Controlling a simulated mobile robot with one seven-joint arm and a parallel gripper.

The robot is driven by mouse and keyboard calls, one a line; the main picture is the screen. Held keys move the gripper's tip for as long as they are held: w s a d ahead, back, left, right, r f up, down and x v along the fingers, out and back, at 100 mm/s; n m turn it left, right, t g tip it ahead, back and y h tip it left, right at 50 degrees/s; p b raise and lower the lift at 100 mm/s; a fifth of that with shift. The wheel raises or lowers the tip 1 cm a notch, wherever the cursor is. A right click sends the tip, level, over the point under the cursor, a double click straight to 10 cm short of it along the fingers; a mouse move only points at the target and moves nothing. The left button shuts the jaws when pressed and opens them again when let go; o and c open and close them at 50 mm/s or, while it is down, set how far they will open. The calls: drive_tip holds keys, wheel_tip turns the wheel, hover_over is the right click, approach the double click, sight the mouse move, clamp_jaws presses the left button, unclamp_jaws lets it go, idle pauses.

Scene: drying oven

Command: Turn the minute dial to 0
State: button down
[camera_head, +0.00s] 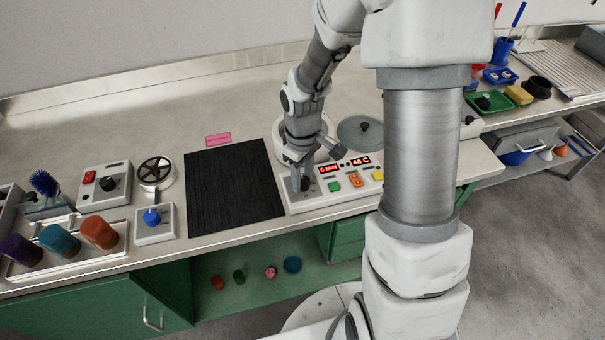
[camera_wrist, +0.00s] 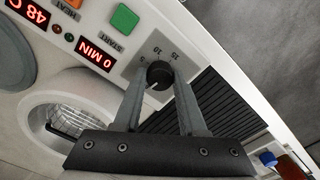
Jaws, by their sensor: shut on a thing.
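The minute dial (camera_wrist: 159,75) is a round black knob on a grey scale plate in the wrist view. Numbers are printed around its far side; its pointer mark is too small to read surely. My gripper (camera_wrist: 160,82) is shut on the dial, one finger on each side. The red minute display (camera_wrist: 95,54) appears to read 0 MIN in the wrist view. In the head view my gripper (camera_head: 301,182) points down at the left end of the white oven panel (camera_head: 330,198), and its fingers largely hide the dial.
The panel also has a green start button (camera_wrist: 124,18), an orange button (camera_head: 355,180) and a 48 C display (camera_head: 360,161). A black ribbed mat (camera_head: 235,190) lies left of the oven. A blue-knobbed box (camera_head: 153,222) and colored jars stand further left.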

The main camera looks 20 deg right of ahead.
sight(302, 180)
drive_tip(key=shift+n, duration=1)
drive_tip(key=shift+p, duration=0.3)
drive_tip(key=shift+c, duration=2.3)
unclamp_jaws()
drive_tip(key=shift+r, duration=0.1)
wheel_tip(302, 180, up, 17)
drive_tip(key=p, duration=0.2)
drive_tip(key=shift+r, duration=0.15)
drive_tip(key=s+r+m+t, duration=0.5)
drive_tip(key=s+r+m, duration=0.4)
drive_tip(key=s, duration=0.6)
drive_tip(key=shift+s+r+t, duration=0.2)
drive_tip(key=shift+r+t, duration=0.1)
drive_tip(key=shift+r, duration=0.25)
